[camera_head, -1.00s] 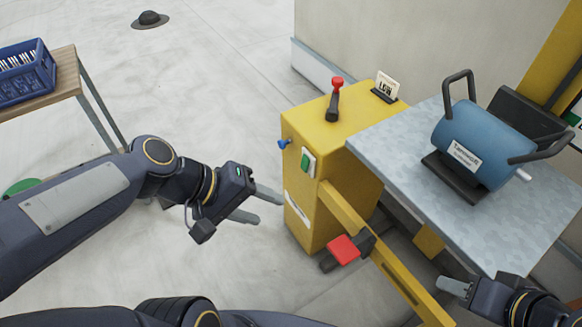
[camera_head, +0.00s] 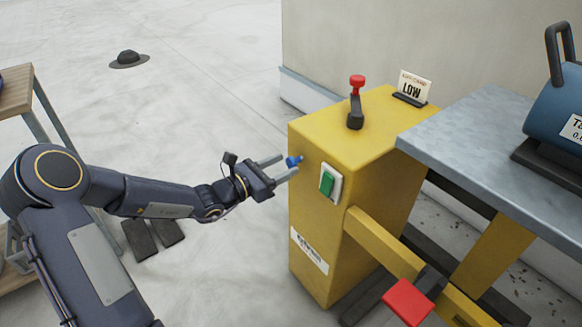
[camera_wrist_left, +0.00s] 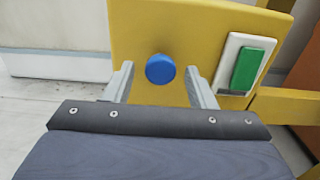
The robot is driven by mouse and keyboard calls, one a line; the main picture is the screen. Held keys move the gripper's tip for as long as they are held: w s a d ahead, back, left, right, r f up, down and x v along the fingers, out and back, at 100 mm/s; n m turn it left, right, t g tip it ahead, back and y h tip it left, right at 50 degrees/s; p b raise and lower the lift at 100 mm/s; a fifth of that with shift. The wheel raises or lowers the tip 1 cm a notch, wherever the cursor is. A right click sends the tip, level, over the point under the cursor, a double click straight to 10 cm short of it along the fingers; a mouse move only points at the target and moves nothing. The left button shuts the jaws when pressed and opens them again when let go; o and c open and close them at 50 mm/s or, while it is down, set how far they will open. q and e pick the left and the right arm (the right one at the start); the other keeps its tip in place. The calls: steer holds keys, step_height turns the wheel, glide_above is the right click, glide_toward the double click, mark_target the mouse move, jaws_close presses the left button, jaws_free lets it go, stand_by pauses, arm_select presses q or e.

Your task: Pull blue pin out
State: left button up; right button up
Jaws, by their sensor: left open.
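The blue pin (camera_head: 294,161) sticks out of the left face of the yellow lift post (camera_head: 305,215), near its top. In the left wrist view the round blue head of the pin (camera_wrist_left: 160,69) lies between my two fingers, with a gap on each side. My left gripper (camera_head: 282,168) is open, its fingers pointing at the post on either side of the pin's head. I cannot tell how far the fingertips are from the yellow face. My right gripper is out of view.
A green switch (camera_head: 328,181) sits right of the pin. A red-knobbed lever (camera_head: 356,100) and a LOW card (camera_head: 412,87) stand on top. A red pedal (camera_head: 408,301) is low in front.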

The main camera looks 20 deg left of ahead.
mark_target(289, 164)
arm_select(q)
steer(key=shift+b+x, duration=0.3)
steer(key=shift+x, duration=1.35)
steer(key=shift+c, duration=0.3)
steer(key=shift+s, duration=0.1)
jaws_close()
